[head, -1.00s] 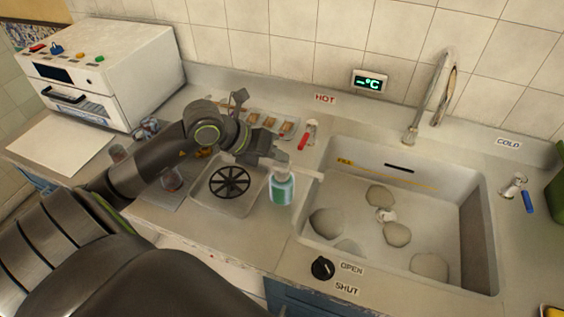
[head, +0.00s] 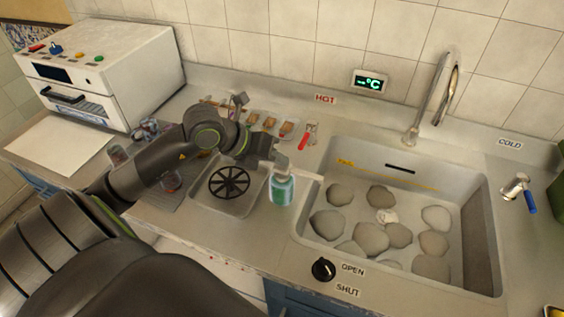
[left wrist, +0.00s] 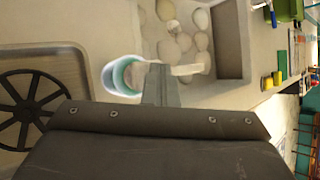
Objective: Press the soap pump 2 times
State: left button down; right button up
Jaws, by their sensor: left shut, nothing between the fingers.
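The soap bottle (head: 282,190) is clear with teal soap and a pale label. It stands upright on the counter at the left edge of the sink. Its light pump spout (head: 306,173) points right over the sink rim. My left gripper (head: 280,161) is shut and empty, with its fingertips right at the pump top. In the left wrist view, the bottle (left wrist: 120,76) shows beside the shut fingers (left wrist: 160,84), and the spout (left wrist: 188,69) extends past them. The fingers hide part of the pump, so I cannot tell whether it is pressed down. My right gripper is out of view.
The sink (head: 470,200) to the right holds several grey stones, with a faucet (head: 430,105) behind. A square drain tray (head: 207,193) with a black wheel-shaped grate is left of the bottle. A black knob (head: 323,268) is in front. A white oven (head: 110,70) stands back left.

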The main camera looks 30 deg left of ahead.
pick_arm(q)
jog(key=shift+f, duration=0.25)
jog(key=shift+r, duration=0.1)
jog(key=shift+r+p, duration=0.95)
jog(key=shift+r, duration=0.3)
notch_tip(320, 180, up, 5)
jog(key=p, duration=0.4)
dwell(0.6)
